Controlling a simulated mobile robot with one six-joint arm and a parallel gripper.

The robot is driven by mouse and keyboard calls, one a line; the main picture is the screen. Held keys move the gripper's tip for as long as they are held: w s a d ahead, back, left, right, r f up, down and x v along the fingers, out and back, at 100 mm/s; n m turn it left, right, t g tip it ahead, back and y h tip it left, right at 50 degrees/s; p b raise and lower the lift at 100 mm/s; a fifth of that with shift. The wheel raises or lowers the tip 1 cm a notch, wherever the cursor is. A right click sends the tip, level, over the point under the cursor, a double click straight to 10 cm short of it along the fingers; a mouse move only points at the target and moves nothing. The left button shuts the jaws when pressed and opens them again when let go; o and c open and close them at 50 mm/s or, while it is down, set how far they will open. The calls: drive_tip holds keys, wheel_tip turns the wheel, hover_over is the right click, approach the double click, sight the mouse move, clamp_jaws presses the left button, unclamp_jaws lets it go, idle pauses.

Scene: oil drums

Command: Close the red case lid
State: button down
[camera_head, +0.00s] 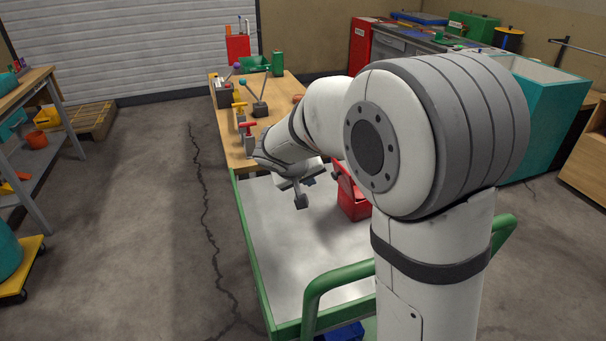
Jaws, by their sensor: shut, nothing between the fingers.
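The red case (354,205) stands on the grey top of the green-framed cart, partly hidden behind my arm. A red panel (345,181), seemingly its lid, stands raised and tilted over the case. How far it is open is hard to tell. My gripper (301,202) is shut and empty. It points down over the cart top, left of the red case and apart from it in the picture.
The cart top (290,255) is bare in front and left of the case. A green rail (335,277) rises at the near end. A wooden bench (285,95) with levers and red and yellow clamps adjoins the far end. A teal bin (550,110) stands right.

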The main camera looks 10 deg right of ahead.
drive_tip(key=d, duration=0.1)
drive_tip(key=w+d, duration=0.1)
drive_tip(key=d, duration=0.2)
drive_tip(key=shift+w+d+f+p, duration=0.2)
drive_tip(key=shift+w+d+p, duration=0.05)
drive_tip(key=shift+w+p, duration=0.15)
